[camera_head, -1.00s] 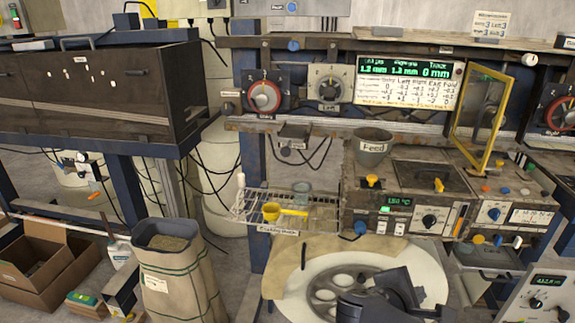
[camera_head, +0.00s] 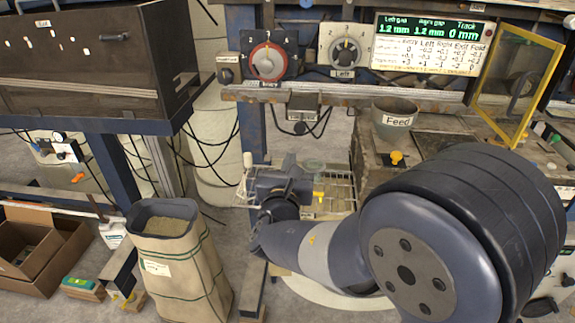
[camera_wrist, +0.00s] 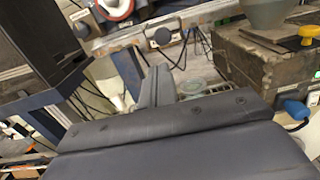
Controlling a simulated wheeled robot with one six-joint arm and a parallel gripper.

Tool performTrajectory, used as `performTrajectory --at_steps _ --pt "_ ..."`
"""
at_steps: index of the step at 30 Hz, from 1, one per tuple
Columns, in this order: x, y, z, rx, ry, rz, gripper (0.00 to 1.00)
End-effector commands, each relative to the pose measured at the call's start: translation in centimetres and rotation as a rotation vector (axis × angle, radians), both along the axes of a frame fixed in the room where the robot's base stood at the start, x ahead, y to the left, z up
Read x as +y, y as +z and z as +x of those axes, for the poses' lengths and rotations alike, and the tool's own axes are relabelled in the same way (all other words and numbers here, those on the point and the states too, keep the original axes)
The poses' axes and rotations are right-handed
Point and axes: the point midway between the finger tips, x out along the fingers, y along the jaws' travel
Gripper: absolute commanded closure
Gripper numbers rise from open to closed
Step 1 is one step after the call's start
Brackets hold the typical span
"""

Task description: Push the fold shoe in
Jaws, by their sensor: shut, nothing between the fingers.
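No part is plainly readable as the fold shoe. A small labelled plate with a dark knob (camera_head: 227,74) sits left of the red entry dial; its lettering is too small to read surely. A grey box (camera_head: 303,105) with a dark round knob (camera_head: 299,128) hangs under the rail, below and right of that dial. A dark knob (camera_wrist: 159,38) also shows beyond the fingers in the wrist view. My gripper (camera_head: 289,161) is shut and empty, below the grey box and apart from it. Its fingers (camera_wrist: 159,72) stand together in the wrist view.
The red dial (camera_head: 267,61) and the left-gap dial (camera_head: 344,52) are above the rail. A feed cup (camera_head: 395,118) and a yellow-framed window (camera_head: 517,73) are at right. A wire rack (camera_head: 340,190) is behind my gripper. A sack (camera_head: 178,258) stands lower left.

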Motion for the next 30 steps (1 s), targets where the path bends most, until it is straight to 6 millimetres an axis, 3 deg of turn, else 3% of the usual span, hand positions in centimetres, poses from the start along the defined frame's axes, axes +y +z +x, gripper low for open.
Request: performTrajectory --at_steps 6,12,18,30 --pt "-0.4 0.4 4.8 0.002 -0.004 -0.001 1.0" --pt "-0.5 0.5 7.6 0.001 -0.003 0.0 1.0" --pt "-0.6 0.5 8.8 0.001 -0.001 0.002 1.0" --pt "-0.4 0.4 8.9 0.0 -0.001 0.002 1.0"
